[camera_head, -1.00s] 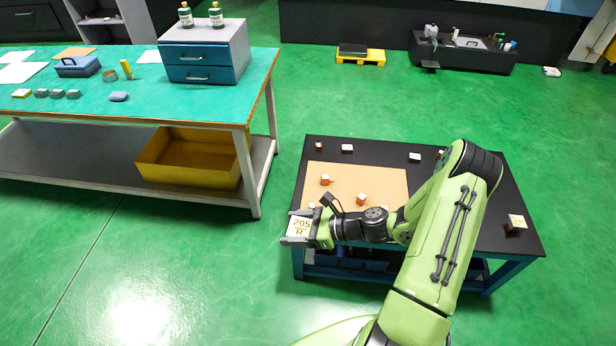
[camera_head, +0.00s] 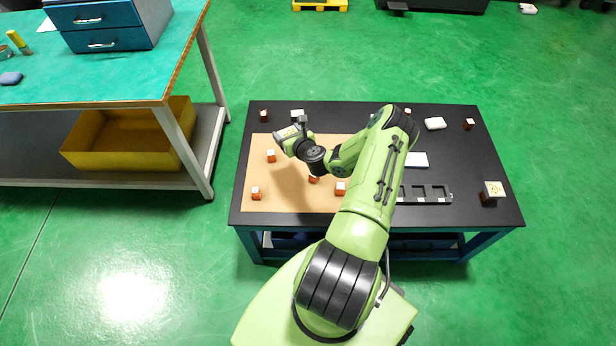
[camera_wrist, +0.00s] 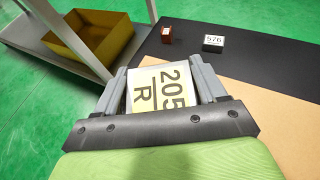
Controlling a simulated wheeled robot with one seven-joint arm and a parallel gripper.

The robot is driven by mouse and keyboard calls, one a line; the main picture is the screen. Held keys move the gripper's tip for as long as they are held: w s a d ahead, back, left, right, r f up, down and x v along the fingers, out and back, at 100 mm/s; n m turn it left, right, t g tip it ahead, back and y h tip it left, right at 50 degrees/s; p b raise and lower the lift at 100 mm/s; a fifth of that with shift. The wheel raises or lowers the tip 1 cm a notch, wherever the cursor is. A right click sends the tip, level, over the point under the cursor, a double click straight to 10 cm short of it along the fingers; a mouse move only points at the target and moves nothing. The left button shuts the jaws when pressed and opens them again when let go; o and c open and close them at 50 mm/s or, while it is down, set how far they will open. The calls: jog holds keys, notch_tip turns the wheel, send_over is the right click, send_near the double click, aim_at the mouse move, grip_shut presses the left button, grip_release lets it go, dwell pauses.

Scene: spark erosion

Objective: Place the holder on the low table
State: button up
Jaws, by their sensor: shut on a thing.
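My gripper (camera_head: 287,134) is shut on the holder (camera_wrist: 158,90), a block with a pale top marked "205 R". The holder sits between the two grey fingers in the wrist view. It also shows small in the head view (camera_head: 287,132), above the left back part of the tan mat. The low table (camera_head: 450,125) has a black top and blue legs. I cannot tell how high the holder is above the top.
Small orange-red blocks with white tops stand on the tan mat (camera_head: 290,195). A block marked "576" (camera_wrist: 214,43) and a red block (camera_wrist: 167,34) stand at the back. A black slotted rack (camera_head: 425,194) lies right of my arm. A workbench (camera_head: 110,85) stands left.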

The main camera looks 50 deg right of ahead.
jog(key=s+d+f+m+g+h+b, duration=0.1)
jog(key=s+d+f+m+g+h, duration=0.15)
jog(key=d, duration=0.45)
jog(key=s+d+f+m+g+h+b, duration=0.1)
jog(key=s+d+m+h+b, duration=0.1)
jog(key=s+d+m+h, duration=0.3)
jog(key=shift+n+y, duration=0.75)
jog(key=shift+y, duration=0.1)
jog(key=f+b, duration=0.1)
jog(key=f, duration=0.2)
jog(key=w+d+f+b, duration=0.1)
jog(key=f+b, duration=0.1)
jog(key=f, duration=0.1)
jog(key=w+f+b, duration=0.1)
jog(key=f, duration=0.2)
jog(key=shift+w+d+f+b, duration=0.2)
jog(key=shift+f+b, duration=0.05)
jog(key=shift+b, duration=0.1)
jog(key=shift+r, duration=0.2)
jog(key=shift+f, duration=0.15)
jog(key=o, duration=1.3)
jog(key=shift+g, duration=0.25)
